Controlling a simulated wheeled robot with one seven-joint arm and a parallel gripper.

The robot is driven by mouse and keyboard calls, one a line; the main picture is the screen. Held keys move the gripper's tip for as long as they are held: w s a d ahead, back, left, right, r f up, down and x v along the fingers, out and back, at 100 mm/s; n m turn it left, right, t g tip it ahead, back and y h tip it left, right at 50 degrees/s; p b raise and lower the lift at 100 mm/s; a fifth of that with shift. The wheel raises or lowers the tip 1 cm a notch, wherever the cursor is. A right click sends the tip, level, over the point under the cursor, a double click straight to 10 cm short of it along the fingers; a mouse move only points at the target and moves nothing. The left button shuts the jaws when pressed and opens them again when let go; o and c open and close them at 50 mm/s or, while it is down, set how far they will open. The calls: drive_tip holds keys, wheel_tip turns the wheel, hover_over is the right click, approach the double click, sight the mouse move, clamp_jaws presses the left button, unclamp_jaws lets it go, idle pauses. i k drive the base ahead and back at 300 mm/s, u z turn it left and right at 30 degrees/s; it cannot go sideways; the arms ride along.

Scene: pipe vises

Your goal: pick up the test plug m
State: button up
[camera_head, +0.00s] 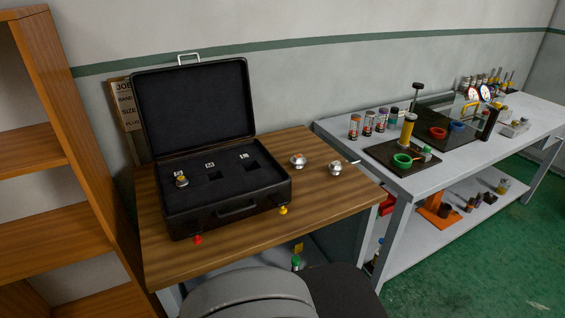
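An open black case (225,205) with foam slots stands on the wooden table. A small plug with a silver and yellowish top (181,181) sits in its left slot. The middle slot (214,175) and right slot (251,166) look empty. Two silver plugs lie on the table right of the case: one nearer the case (298,161) and one further right (336,168) with a thin stem or handle. The slot labels are too small to read, so I cannot tell which plug is m. My gripper is not in view.
Red (197,239) and yellow (283,210) pieces show at the case's front edge. A wooden shelf (40,150) stands left. A grey bench (420,184) with tools and cans stands right.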

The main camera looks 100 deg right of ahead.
sight(334, 167)
drive_tip(key=u, duration=0.15)
drive_tip(key=i, duration=1.15)
drive_tip(key=z, duration=4.7)
drive_tip(key=i, duration=0.5)
drive_tip(key=k, duration=0.5)
drive_tip(key=z, duration=1.1)
drive_tip(key=i, duration=2.45)
